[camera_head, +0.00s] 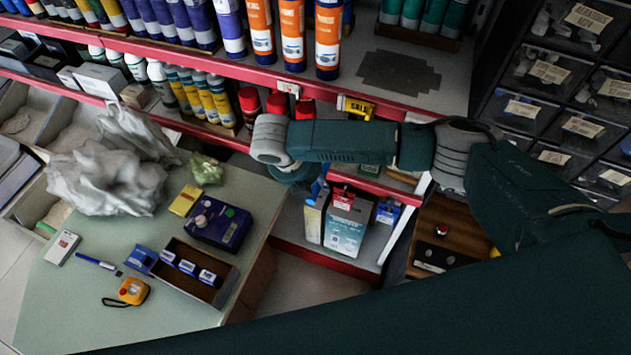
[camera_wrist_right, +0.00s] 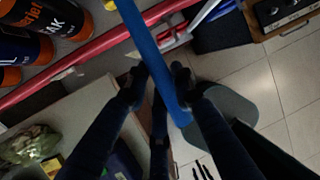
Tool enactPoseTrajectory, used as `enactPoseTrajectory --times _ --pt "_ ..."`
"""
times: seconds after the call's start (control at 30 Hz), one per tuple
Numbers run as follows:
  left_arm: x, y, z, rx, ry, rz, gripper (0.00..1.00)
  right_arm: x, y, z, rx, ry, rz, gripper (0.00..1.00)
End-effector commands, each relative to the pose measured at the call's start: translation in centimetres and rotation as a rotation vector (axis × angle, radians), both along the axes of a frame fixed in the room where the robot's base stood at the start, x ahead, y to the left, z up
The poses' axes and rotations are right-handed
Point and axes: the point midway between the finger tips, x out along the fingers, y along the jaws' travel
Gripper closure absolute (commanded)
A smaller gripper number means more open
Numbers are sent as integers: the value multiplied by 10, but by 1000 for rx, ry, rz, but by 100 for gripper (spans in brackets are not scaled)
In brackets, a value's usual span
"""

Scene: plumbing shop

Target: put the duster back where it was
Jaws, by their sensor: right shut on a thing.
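My right gripper (camera_wrist_right: 158,80) is shut on a long blue bar, which looks like the handle of the duster (camera_wrist_right: 139,35). In the right wrist view the bar runs slantwise between the fingers, from the top edge to the lower middle. No fluffy duster head can be made out. In the head view my right arm reaches in from the right, in front of the red-edged shelves. Its wrist hides most of the gripper there. My left gripper is not in view.
A table (camera_head: 75,320) at left holds a crumpled grey bag (camera_head: 110,165), an open wooden box (camera_head: 205,290), a dark blue box (camera_head: 218,223) and a yellow tape measure (camera_head: 132,291). Bottles crowd the shelves. The upper shelf has a bare dark patch (camera_head: 400,72). Drawers (camera_head: 560,75) stand at right.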

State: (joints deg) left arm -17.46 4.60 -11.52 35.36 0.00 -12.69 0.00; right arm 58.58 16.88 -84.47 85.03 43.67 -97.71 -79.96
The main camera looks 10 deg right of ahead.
Motion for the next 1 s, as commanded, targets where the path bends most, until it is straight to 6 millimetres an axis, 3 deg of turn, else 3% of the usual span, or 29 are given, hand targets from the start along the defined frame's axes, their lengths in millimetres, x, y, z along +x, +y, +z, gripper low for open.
enactPoseTrajectory --times 0.03,0.1,0.5,1.0 --pt "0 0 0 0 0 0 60 0 0 -1 1 1 0 70" --pt "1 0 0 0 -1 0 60 0 0 -1 0 1 1 57" --pt "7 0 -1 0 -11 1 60 -1 3 7 3 0 2 57" --pt "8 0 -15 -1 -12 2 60 -17 34 96 3 -2 1 57"
